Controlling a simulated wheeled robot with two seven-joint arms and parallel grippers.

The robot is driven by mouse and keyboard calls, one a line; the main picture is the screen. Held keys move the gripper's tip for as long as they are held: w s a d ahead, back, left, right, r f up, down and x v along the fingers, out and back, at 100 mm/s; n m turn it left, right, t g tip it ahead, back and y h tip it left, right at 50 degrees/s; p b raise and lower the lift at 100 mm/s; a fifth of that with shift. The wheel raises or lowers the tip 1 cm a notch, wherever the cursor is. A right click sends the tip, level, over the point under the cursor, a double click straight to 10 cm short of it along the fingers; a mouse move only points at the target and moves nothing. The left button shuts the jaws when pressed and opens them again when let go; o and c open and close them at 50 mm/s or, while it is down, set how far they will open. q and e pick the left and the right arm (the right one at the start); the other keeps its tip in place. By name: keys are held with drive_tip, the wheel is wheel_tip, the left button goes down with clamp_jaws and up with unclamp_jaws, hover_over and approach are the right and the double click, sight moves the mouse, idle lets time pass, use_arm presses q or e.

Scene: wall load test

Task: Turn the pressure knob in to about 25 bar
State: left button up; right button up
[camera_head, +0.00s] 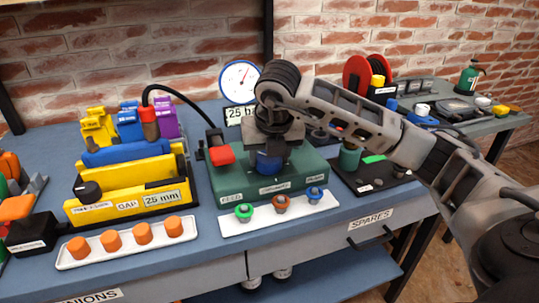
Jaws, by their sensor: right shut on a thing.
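The green pump block (228,184) stands on the bench with labels along its front edge. A round blue knob (268,163) sits on it, partly hidden by my gripper. My right gripper (270,148) comes down from above and is shut on the blue knob. The white round gauge (239,79) with a blue rim stands behind the block. A sign under it (235,114) starts with "25"; the rest is hidden by my arm. The needle reading is too small to tell. My left gripper is not in view.
A yellow rack marked 25 mm (120,189) and a white tray of orange plugs (128,241) are at the left. A white strip (278,212) with coloured caps lies in front of the block.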

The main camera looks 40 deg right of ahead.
idle(0.3)
drive_tip(key=o, duration=1)
use_arm(q)
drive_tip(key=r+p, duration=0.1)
drive_tip(key=p, duration=0.3)
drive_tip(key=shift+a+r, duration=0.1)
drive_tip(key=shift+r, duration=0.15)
use_arm(e)
drive_tip(key=v, duration=1.6)
